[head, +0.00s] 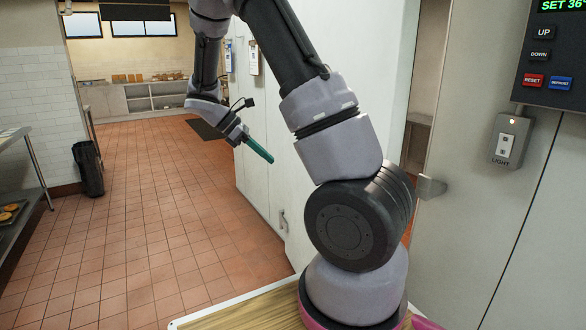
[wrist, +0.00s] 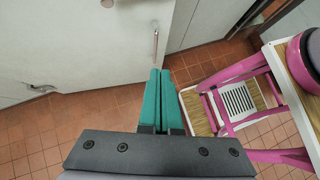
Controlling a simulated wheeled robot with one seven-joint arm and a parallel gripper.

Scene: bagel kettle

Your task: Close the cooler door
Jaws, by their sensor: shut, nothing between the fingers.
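The cooler door (head: 262,190) is a large pale panel behind and right of my gripper in the head view, with a metal handle (head: 283,220) low near its right side. It stands open. In the wrist view, the door (wrist: 80,50) fills the upper left, with its handle (wrist: 154,40) near its right edge. My gripper (head: 258,150) has teal fingers, shut and empty, held in front of the door's face. In the wrist view, the shut fingers (wrist: 159,75) point toward the door's lower right part, and look apart from it. My arm hides part of the pale panels.
A control panel (head: 555,60) and light switch (head: 508,140) are on the wall at right, with a metal bracket (head: 431,187) near its edge. A black bin (head: 88,168) and a metal table (head: 22,190) stand at left. The tiled floor between is clear.

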